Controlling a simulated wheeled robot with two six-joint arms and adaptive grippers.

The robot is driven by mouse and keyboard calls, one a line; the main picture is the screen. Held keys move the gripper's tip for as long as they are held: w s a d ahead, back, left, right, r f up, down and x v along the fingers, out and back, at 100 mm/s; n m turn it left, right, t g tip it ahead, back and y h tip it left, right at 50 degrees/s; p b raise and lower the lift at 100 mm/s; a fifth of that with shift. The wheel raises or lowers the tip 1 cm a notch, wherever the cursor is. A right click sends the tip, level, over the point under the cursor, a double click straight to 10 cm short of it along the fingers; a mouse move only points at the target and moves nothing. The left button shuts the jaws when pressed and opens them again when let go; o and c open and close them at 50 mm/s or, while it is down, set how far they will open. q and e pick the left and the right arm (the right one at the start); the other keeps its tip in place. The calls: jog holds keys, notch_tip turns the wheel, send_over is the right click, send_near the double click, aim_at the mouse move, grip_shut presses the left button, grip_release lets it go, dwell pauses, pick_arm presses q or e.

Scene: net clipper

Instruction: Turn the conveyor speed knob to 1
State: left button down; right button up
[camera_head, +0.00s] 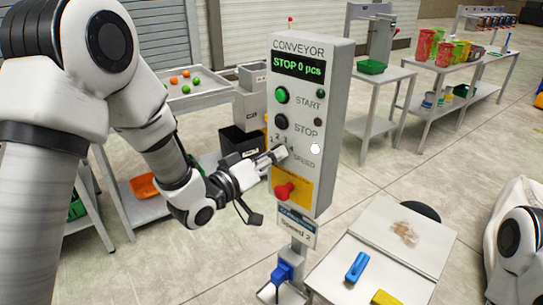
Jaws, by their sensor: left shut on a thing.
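The grey conveyor control box (340,95) stands upright on a post, its display (298,67) reading "STOP 0 pcs". Below are a green START button (282,95), a dark STOP button (281,121), a SPEED label (304,160) with small numbers above, and a red emergency button (284,190) on a yellow plate. My left gripper (276,155) reaches in from the left and is shut at the speed knob's place beside the label. The fingers hide the knob, so its pointer setting cannot be read. My right gripper is out of view; only part of that arm shows at right.
A sign (296,228) under the box appears to read "Speed 2". A table (385,235) in front right holds a blue tool (357,267) and a yellow item (385,298). Side tables with trays and colored cups stand behind.

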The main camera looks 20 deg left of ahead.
pick_arm(q)
jog(key=shift+r+n, duration=0.15)
jog(key=shift+n, duration=0.25)
jog(key=c, duration=0.8)
grip_release()
jog(key=shift+a, duration=0.1)
jog(key=v, duration=0.7)
jog(key=shift+s+a, duration=0.1)
jog(key=shift+s, duration=0.05)
